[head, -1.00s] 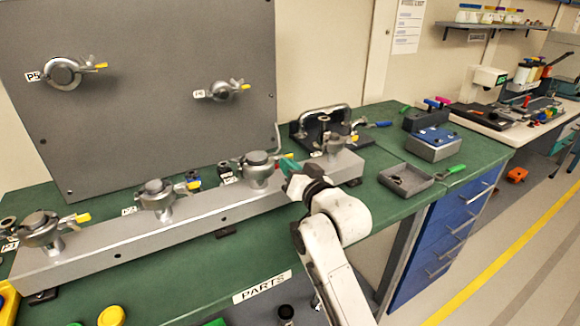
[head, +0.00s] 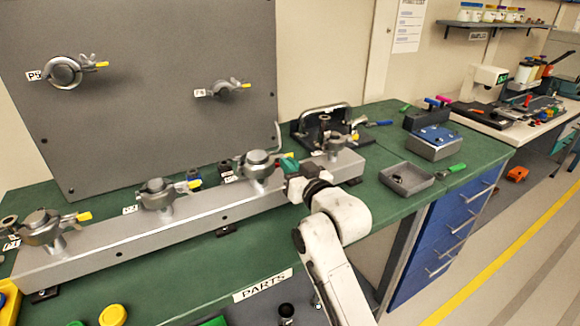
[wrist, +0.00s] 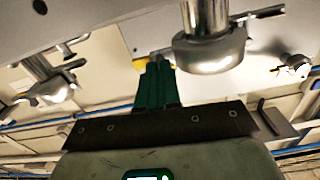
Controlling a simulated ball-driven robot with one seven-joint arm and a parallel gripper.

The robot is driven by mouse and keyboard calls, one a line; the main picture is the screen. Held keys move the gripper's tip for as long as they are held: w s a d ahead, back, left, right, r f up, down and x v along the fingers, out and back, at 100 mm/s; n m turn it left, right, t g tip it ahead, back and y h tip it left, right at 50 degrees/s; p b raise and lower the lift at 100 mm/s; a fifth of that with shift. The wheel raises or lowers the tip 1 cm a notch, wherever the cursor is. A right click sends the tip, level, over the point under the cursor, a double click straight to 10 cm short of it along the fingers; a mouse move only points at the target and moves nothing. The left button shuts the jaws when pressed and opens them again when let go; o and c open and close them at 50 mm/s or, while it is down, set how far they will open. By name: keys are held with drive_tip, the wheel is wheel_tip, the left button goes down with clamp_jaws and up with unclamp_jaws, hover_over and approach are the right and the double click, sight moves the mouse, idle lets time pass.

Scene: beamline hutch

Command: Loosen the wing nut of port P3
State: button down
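Port P3 (head: 257,168) is a silver clamped flange, third from the left on the grey rail; its small label is hard to read. My gripper (head: 287,163) is at its right side, with green fingers reaching toward the clamp. In the wrist view the flange and clamp (wrist: 210,52) hang just right of the green fingers (wrist: 158,85). The fingers are close together, with a bit of yellow and metal of the wing nut (wrist: 140,64) at their tips. They appear shut on it. In the head view my gripper hides the wing nut.
The rail (head: 110,235) carries similar clamped ports on both sides of P3. A grey panel (head: 150,120) with two more ports stands behind. A grey tray (head: 407,180) lies to the right on the green bench, with a blue-topped block (head: 434,138) beyond.

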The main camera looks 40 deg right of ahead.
drive_tip(key=c, duration=1.8)
unclamp_jaws()
drive_tip(key=o, duration=0.5)
